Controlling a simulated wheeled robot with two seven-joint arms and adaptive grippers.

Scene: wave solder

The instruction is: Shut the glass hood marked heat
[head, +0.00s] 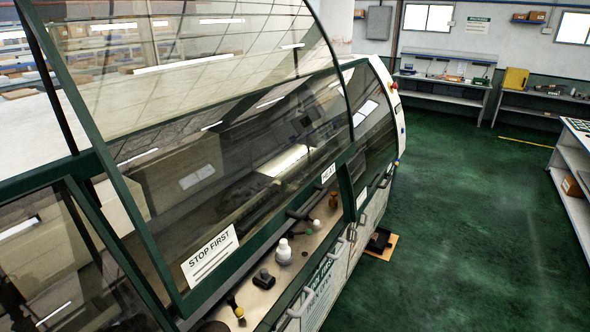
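The large glass hood (205,120) marked HEAT fills the left and middle of the head view. It has a dark green frame and stands raised above the hoods beside it. A white HEAT label (328,172) and a STOP FIRST label (210,257) are near its lower edge. Through the glass I see the machine's dim interior and reflections. Neither of my grippers shows in this view.
Handles line the front panels. Another glass hood (374,120) is beyond. The green floor (465,220) at right is clear.

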